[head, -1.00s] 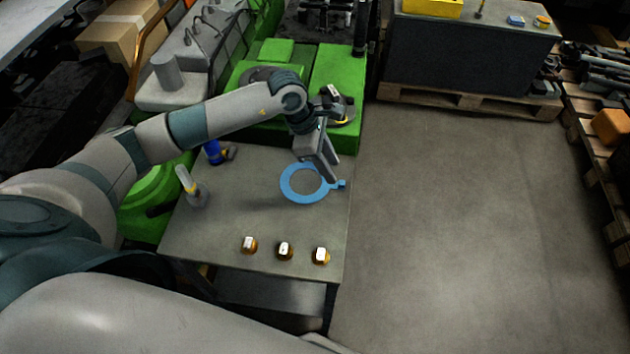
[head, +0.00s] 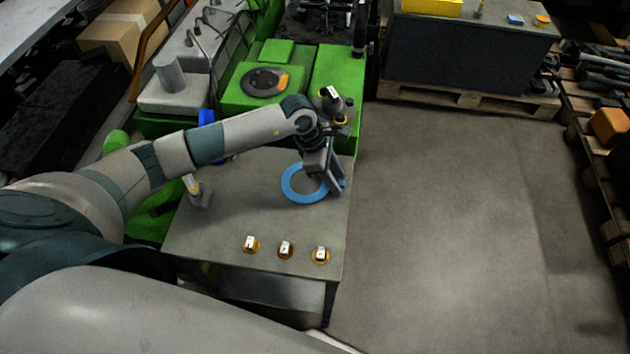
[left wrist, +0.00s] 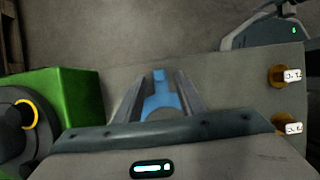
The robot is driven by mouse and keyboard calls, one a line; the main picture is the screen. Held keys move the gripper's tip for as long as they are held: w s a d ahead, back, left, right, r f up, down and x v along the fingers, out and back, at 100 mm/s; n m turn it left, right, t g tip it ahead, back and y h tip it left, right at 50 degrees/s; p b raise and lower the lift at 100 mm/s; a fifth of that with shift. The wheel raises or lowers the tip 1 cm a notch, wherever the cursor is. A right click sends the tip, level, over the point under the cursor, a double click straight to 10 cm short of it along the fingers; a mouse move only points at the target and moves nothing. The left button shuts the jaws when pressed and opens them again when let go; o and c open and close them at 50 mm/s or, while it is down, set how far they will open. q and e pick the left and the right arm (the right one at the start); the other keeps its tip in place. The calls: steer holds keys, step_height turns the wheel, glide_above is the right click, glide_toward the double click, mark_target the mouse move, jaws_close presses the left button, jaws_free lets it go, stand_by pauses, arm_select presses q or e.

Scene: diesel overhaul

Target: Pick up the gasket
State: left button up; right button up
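The gasket is a flat light-blue ring (head: 289,187) with a small tab on its right side, lying on the grey table. My left gripper (head: 335,188) is pointed down over the tab at the ring's right side and hides part of it. In the left wrist view the tab and part of the gasket (left wrist: 160,101) show between the two fingers. The fingers stand apart on either side, with narrow gaps seeming to show beside the tab.
Several gold-and-white fittings (head: 285,250) line the table's front edge. A grey holder with a white-and-yellow item (head: 196,192) stands at the table's left. Green machinery (head: 338,75) borders the table's back. The floor (head: 450,220) to the right is clear.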

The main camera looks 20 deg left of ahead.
steer(key=shift+w, duration=0.1)
arm_select(q)
jaws_close()
steer(key=shift+r, duration=0.1)
